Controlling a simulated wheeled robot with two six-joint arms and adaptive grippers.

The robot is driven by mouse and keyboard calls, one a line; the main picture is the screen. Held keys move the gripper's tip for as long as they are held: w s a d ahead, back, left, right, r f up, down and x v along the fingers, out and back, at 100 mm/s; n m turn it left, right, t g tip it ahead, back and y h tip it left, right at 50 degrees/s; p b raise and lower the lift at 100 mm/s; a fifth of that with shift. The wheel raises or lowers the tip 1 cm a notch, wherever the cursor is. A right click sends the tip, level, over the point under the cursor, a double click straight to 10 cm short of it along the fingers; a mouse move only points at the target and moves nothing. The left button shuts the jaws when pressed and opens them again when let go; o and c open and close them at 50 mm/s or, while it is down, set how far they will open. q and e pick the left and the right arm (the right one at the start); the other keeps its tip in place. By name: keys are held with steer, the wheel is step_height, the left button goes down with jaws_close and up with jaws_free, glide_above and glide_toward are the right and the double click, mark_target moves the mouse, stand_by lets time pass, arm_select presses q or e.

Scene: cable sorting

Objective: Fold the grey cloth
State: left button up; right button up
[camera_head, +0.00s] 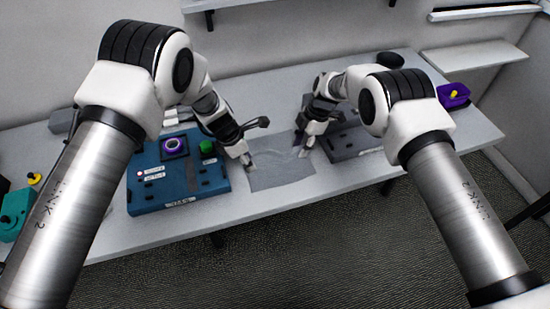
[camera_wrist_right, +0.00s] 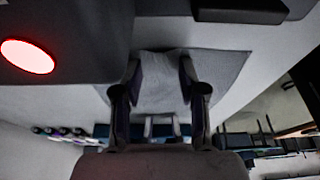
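The grey cloth (camera_head: 283,176) lies on the white table between the blue board and a dark grey block, with faint creases near its far part. My left gripper (camera_head: 246,161) points down at the cloth's left edge; whether its fingers are open or shut is too small to tell. My right gripper (camera_head: 304,152) is low over the cloth's far right part. In the right wrist view, its two fingers (camera_wrist_right: 160,90) stand apart with the cloth (camera_wrist_right: 217,66) below and between them. Nothing is clearly pinched there.
A blue board (camera_head: 180,199) with a purple ring and a green knob sits left of the cloth. A dark grey block (camera_head: 352,143) lies close on the right. The table's front strip (camera_head: 265,205) is clear.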

arm_select(q)
steer(key=shift+s, duration=0.15)
steer(key=c, duration=0.6)
arm_select(e)
steer(key=shift+s, duration=0.15)
steer(key=c, duration=0.5)
arm_select(q)
steer(key=shift+f, duration=0.1)
arm_select(e)
jaws_close()
arm_select(q)
steer(key=shift+s+f, duration=0.1)
